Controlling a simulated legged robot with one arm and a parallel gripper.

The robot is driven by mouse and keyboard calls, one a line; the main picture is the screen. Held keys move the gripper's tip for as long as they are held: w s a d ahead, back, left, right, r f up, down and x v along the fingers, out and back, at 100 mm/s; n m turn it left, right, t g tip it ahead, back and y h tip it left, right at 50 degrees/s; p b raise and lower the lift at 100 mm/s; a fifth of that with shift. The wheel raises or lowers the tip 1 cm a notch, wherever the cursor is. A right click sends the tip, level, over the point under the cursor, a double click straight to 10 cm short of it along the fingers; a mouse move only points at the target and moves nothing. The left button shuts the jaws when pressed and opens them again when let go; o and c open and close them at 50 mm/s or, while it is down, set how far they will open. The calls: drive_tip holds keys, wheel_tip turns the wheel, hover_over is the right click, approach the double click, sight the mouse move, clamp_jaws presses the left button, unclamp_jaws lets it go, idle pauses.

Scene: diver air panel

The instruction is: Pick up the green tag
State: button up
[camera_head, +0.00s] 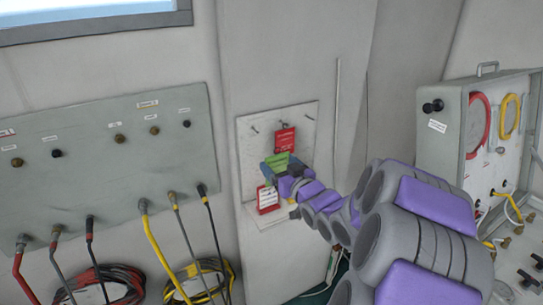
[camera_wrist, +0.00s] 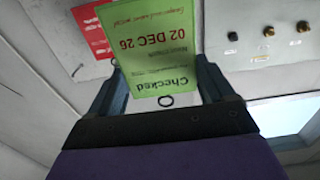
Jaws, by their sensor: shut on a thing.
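The green tag (camera_wrist: 155,45) reads "Checked" and "02 DEC 26", upside down in the wrist view. It sits between the two fingers of my gripper (camera_wrist: 160,72), which is shut on it. A small dark ring shows at the tag's edge nearest the palm. In the head view, the green tag (camera_head: 279,159) shows just above my gripper (camera_head: 272,168), in front of the small pale board (camera_head: 247,135). My gripper hides part of the tag there.
A red tag (camera_head: 285,140) hangs on the board just above the green one. A red-and-white tag (camera_head: 267,199) is below my gripper. A grey panel (camera_head: 95,190) with hoses is at left. An open case (camera_head: 446,150) with coiled hoses is at right.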

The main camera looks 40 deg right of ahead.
sight(277, 164)
drive_tip(key=b+v, duration=0.1)
drive_tip(key=v, duration=0.1)
drive_tip(key=shift+s+f, duration=0.1)
drive_tip(key=shift+s, duration=0.3)
drive_tip(key=s+b, duration=0.1)
drive_tip(key=b, duration=0.1)
drive_tip(key=shift+s+a+b, duration=0.1)
drive_tip(key=shift+a+b, duration=0.05)
drive_tip(key=shift+b, duration=0.2)
drive_tip(key=shift+s+a+b, duration=0.1)
drive_tip(key=shift+s+b, duration=0.25)
drive_tip(key=shift+b, duration=0.05)
drive_tip(key=shift+w, duration=0.1)
